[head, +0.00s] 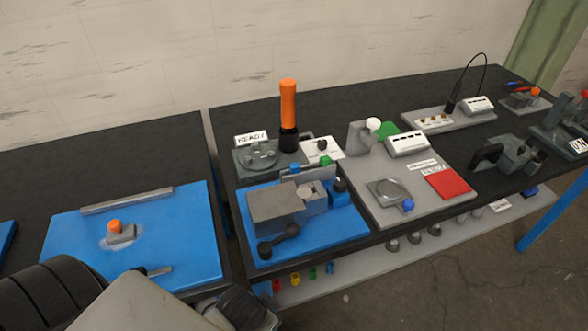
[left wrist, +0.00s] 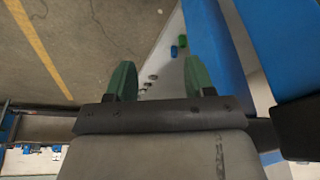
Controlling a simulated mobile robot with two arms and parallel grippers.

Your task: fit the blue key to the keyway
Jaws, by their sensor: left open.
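A small blue piece, likely the blue key (head: 330,267), stands on the lower shelf at the right end of a row of small coloured pieces. A blue piece (left wrist: 174,52) also shows in the left wrist view, beside a green one (left wrist: 182,40), beyond my fingers. My left gripper (left wrist: 160,80) is open, its two green fingers apart with nothing between them. In the head view my left arm comes in at the bottom left; its fingertips cannot be made out. I cannot pick out the keyway in either view. My right gripper is not in view.
A grey vise (head: 275,205) sits on a blue plate (head: 348,224) above the shelf (head: 350,280). An orange-handled tool (head: 288,105) stands behind it. A blue board (head: 185,235) lies on the left bench. A blue upright (left wrist: 217,50) is close right of my left fingers.

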